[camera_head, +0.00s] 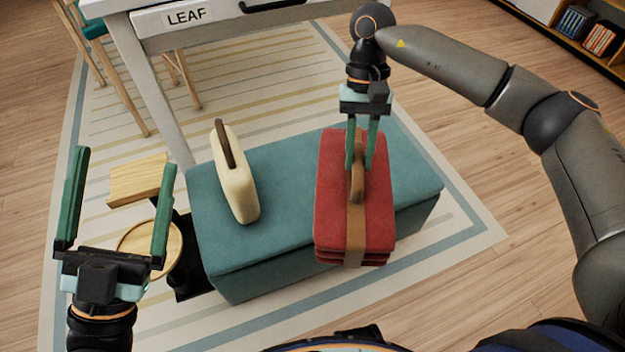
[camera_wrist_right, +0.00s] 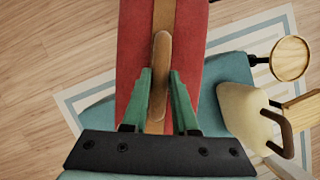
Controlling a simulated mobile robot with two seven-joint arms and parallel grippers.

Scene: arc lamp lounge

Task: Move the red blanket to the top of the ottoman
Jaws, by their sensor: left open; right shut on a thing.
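The red blanket (camera_head: 329,205) is a folded bundle with a brown strap and handle. My right gripper (camera_head: 360,165) is shut on the handle at its top; the fingers flank the handle in the right wrist view (camera_wrist_right: 158,95). The red blanket also fills the middle of that view (camera_wrist_right: 133,50). In the head view it overlaps the right part of the teal ottoman (camera_head: 290,165) and reaches past its front edge. I cannot tell whether it touches the ottoman. My left gripper (camera_head: 117,205) is open and empty, left of the ottoman.
A cream item with a brown handle (camera_head: 237,185) stands on the ottoman's left part. A small wooden-topped stand (camera_head: 150,245) is left of the ottoman. A white table marked LEAF (camera_head: 190,17) stands behind. The ottoman's top is bare between the cream item and the blanket.

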